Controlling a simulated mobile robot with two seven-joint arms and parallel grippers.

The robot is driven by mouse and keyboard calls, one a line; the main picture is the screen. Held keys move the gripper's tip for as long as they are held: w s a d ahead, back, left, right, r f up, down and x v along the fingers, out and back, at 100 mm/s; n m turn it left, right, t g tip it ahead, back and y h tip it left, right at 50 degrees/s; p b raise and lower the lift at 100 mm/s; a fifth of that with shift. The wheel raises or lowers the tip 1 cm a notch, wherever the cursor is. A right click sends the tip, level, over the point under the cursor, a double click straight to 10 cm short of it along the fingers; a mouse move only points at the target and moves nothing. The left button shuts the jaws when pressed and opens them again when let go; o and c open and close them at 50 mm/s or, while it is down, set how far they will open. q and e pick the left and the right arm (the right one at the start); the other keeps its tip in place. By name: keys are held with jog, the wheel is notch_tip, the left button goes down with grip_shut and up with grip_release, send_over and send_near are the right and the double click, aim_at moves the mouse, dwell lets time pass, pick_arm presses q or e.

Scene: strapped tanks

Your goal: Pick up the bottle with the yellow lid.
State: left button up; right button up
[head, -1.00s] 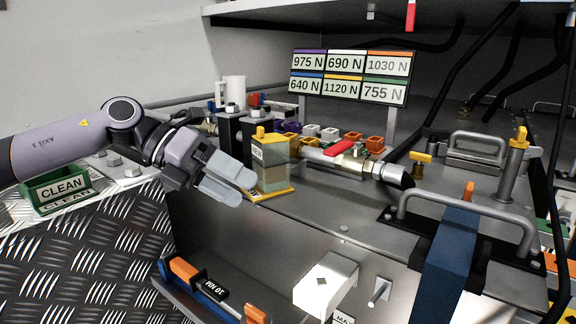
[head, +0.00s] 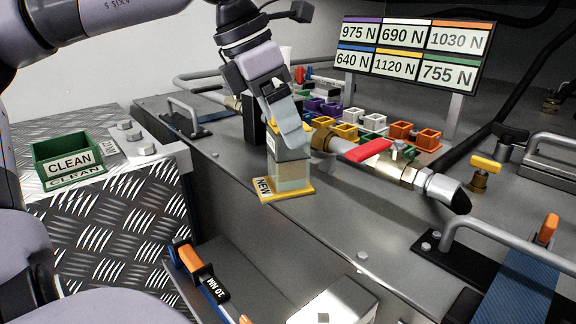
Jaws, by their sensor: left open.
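The bottle (head: 291,174) is a clear, square-sided one with pale contents, standing upright on a yellow-edged base (head: 296,195) marked NEW. My right gripper is not in view.
A pipe with a red-handled valve (head: 369,150) runs close to the right of the bottle. Several small coloured open boxes (head: 345,131) stand behind. A green CLEAN box (head: 66,160) is at left, and a label board (head: 411,55) stands at the back.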

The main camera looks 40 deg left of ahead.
pick_arm(q)
jog(key=shift+x, duration=1.8)
jog(key=shift+w, duration=0.1)
jog(key=c, duration=1.5)
jog(key=shift+r, duration=0.1)
grip_shut()
jog(key=shift+r, duration=0.1)
